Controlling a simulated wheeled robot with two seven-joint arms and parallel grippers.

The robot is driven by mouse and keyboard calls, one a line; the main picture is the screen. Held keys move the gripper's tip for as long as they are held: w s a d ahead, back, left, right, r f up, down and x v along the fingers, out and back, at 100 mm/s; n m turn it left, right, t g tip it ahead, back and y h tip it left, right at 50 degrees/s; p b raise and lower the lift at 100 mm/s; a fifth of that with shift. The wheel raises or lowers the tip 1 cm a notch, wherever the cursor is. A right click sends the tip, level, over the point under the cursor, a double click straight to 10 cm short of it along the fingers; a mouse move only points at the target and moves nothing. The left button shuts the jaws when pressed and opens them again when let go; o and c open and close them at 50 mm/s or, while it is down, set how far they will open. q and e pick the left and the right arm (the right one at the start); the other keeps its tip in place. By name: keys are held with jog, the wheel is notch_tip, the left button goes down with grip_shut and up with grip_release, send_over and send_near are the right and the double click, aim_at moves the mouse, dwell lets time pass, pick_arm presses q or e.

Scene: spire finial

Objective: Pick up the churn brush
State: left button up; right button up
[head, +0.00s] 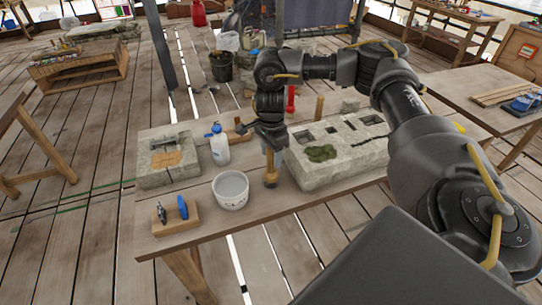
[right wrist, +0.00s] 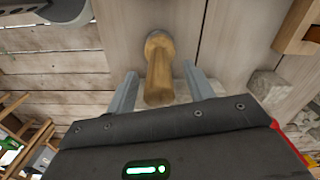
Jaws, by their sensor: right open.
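The churn brush, which I take to be the upright wooden piece with a round foot (head: 270,180), stands on the table between the white bowl and the long stone block. My right gripper (head: 272,147) comes down over it from above. In the right wrist view, the wooden handle (right wrist: 158,70) lies between the two spread fingers of the right gripper (right wrist: 160,90). Gaps show on both sides, so the fingers do not appear to press on it. The upper part is hidden by the gripper in the head view. My left gripper is not in view.
A white bowl (head: 230,191) stands just left of the brush, and the long stone block (head: 330,172) with moss is close on the right. A white bottle (head: 219,150), a smaller stone block (head: 167,173) and a wooden holder (head: 176,221) are farther left. The table front is clear.

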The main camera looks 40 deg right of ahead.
jog(key=shift+f, duration=0.25)
jog(key=c, duration=1.1)
grip_shut()
jog(key=shift+r, duration=0.15)
